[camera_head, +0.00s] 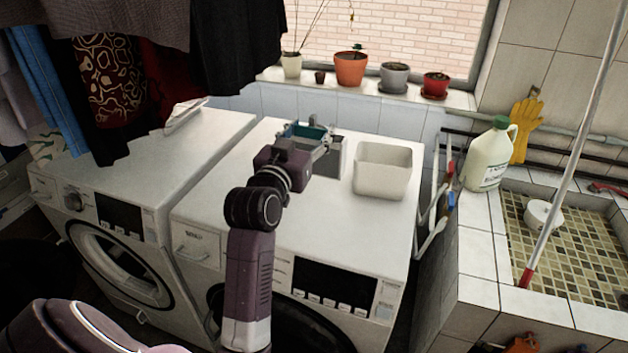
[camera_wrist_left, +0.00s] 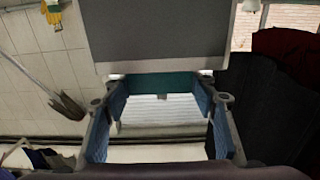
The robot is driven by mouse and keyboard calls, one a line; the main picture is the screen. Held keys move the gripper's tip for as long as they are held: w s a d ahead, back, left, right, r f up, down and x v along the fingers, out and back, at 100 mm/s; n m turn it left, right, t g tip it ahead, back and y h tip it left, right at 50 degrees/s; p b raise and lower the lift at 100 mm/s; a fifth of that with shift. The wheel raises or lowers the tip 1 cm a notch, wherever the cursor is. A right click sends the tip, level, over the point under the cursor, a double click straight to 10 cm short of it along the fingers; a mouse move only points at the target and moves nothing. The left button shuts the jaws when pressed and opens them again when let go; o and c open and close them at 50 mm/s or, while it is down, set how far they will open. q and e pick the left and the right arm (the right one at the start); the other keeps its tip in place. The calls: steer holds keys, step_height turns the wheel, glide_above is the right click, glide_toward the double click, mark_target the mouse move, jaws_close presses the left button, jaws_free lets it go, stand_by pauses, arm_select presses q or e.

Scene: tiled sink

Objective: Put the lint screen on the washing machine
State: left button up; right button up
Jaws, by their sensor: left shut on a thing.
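My left gripper (camera_head: 308,138) is over the back part of the right-hand white machine (camera_head: 235,190). It is shut on the lint screen (camera_head: 333,160), a grey panel with a teal edge. In the left wrist view the fingers (camera_wrist_left: 162,105) grip the teal edge from both sides, and the grey panel (camera_wrist_left: 158,38) fills the upper middle. In the head view the grey panel shows just below and right of the fingers, partly hidden by the gripper. I cannot tell whether its lower edge touches the machine top. A second white machine (camera_head: 150,165) with a round door stands to the left.
A white open bin (camera_head: 383,172) stands right of the lint screen on the same top. Dark clothes (camera_head: 235,45) hang over the left machine. A jug (camera_head: 488,158) stands by the tiled sink (camera_head: 560,235). Potted plants line the sill. The front of the right-hand top is clear.

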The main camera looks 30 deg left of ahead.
arm_select(q)
step_height(320, 180, down, 13)
steer(key=shift+s+r+p, duration=0.15)
steer(key=shift+r+p, duration=0.05)
steer(key=shift+p, duration=0.45)
step_height(320, 180, down, 5)
steer(key=shift+s+r, duration=0.1)
steer(key=o, duration=1.4)
steer(key=shift+o, duration=1.3)
arm_select(e)
steer(key=shift+s+d+r, duration=0.35)
steer(key=shift+s+r, duration=0.45)
steer(key=shift+s, duration=0.05)
steer(key=shift+d, duration=0.1)
